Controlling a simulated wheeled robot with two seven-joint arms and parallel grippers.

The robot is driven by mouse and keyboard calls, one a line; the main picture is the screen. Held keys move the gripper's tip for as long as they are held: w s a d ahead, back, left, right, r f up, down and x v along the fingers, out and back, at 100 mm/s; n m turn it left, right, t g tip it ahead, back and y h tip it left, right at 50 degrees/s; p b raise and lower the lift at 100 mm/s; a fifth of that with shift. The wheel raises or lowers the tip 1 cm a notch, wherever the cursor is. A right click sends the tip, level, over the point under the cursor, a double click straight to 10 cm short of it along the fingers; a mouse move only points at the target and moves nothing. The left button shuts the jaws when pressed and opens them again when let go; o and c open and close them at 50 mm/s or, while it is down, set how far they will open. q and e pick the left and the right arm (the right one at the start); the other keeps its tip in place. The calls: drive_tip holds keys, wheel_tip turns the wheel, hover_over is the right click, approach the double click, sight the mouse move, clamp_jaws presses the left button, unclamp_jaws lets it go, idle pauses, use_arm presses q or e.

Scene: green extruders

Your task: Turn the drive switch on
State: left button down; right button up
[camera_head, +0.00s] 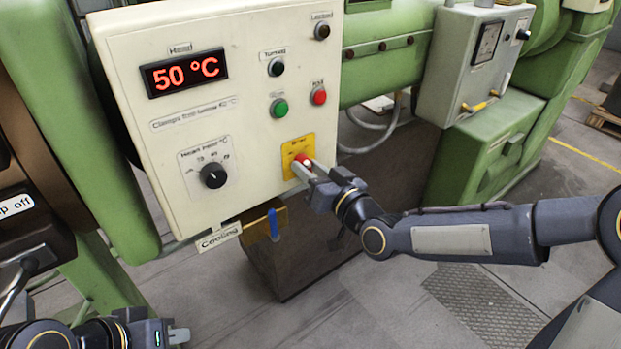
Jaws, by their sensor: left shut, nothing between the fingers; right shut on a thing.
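The cream control panel (120,60) fills the upper left middle. On it, a yellow plate (290,149) carries a red switch (303,158); the plate's small lettering is too blurred to read surely. My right gripper (304,167) reaches in from the right and is shut on the red switch. Its fingers hide much of the switch, so I cannot tell its exact setting. My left gripper (183,334) is at the bottom left, below the panel, shut and empty.
The panel also has a red "50 °C" display (185,73), a black heat input knob (213,176), a green button (279,108) and a red button (319,96). A blue-handled cooling valve (273,224) hangs below. Grey floor (400,310) lies open at the lower right.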

drive_tip(key=shift+m+b, duration=3.5)
drive_tip(key=shift+m, duration=1.5)
drive_tip(key=o, duration=1)
drive_tip(key=shift+c, duration=0.2)
drive_tip(key=shift+s+d, duration=0.1)
drive_tip(key=shift+s, duration=0.05)
drive_tip(key=p+v, duration=0.1)
drive_tip(key=v, duration=0.6)
drive_tip(key=shift+s+p, duration=0.2)
drive_tip(key=shift+p, duration=0.1)
